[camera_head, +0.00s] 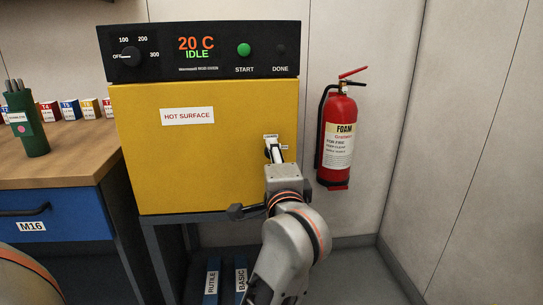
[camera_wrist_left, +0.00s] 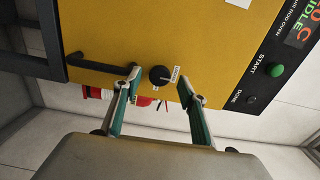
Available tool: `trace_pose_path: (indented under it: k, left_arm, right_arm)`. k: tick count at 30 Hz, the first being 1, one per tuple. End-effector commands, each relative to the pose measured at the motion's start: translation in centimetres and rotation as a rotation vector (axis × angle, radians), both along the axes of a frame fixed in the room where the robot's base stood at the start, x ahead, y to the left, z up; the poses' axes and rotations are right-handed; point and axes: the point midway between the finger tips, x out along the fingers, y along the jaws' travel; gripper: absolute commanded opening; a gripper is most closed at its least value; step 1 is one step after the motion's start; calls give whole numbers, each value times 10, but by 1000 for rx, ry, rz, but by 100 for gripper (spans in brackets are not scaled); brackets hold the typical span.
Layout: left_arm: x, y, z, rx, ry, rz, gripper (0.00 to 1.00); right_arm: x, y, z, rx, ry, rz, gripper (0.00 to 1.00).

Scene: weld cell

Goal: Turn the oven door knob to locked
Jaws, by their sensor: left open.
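The yellow oven (camera_head: 200,165) stands with its door facing me. The dark round door knob (camera_wrist_left: 159,75) shows in the left wrist view with small white labels beside it, too small to read. I cannot tell its setting surely. In the head view my gripper mostly covers it. My left gripper (camera_wrist_left: 164,86) is open, with one finger on each side of the knob in the picture. I cannot tell whether either finger touches it. The same gripper (camera_head: 274,153) shows at the right part of the door in the head view. My right gripper is not in view.
A dark bar handle (camera_wrist_left: 100,64) is below the knob on the door. The control panel (camera_head: 215,50) above reads 20 C, IDLE. A red fire extinguisher (camera_head: 339,135) hangs on the wall just right of the oven. A wooden-topped bench (camera_head: 70,150) stands left.

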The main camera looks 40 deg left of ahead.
Motion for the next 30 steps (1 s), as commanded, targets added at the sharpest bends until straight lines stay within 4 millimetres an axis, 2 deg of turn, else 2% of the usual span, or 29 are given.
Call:
trace_pose_path:
  k: [6,10,30]
  left_arm:
    - [-22,-26,-1,-3,1,-2,42]
    - [-29,-34,0,-1,1,-1,42]
    - [-34,-35,-1,23,13,7,42]
  right_arm:
    - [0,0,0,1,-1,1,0]
    - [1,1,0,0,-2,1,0]
    - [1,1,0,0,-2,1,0]
